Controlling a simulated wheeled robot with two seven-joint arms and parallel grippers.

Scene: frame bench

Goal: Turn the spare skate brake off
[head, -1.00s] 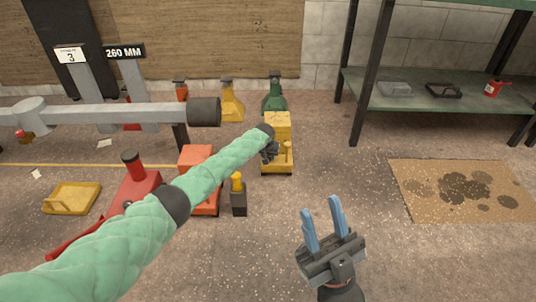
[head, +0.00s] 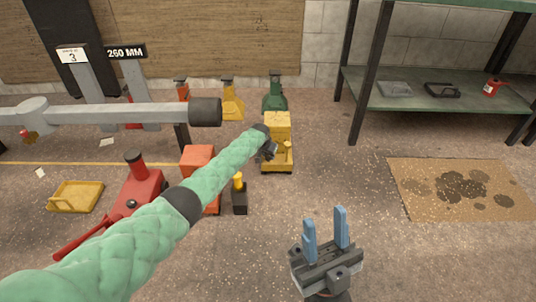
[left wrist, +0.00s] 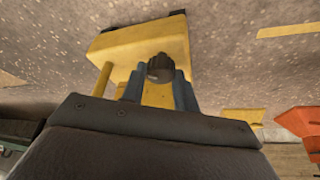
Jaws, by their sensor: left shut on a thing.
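A yellow skate (head: 278,122) stands on the floor in the middle of the head view; its yellow body (left wrist: 118,44) fills the upper part of the left wrist view. A dark round knob (left wrist: 159,67) on it sits between the blue fingers of my left gripper (left wrist: 159,88). My left gripper (head: 270,151) reaches the skate's near left side and is shut on this knob; its fingers are mostly hidden in the head view. I cannot tell the brake's setting. My right gripper (head: 326,232) is open and empty over bare floor, fingers pointing up.
An orange-red skate (head: 197,158) and a small black block with a yellow top (head: 239,195) stand left of the yellow skate. A red jack (head: 140,190) and a yellow tray (head: 77,196) lie further left. A green shelf (head: 440,92) stands at right behind a stained mat (head: 465,190).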

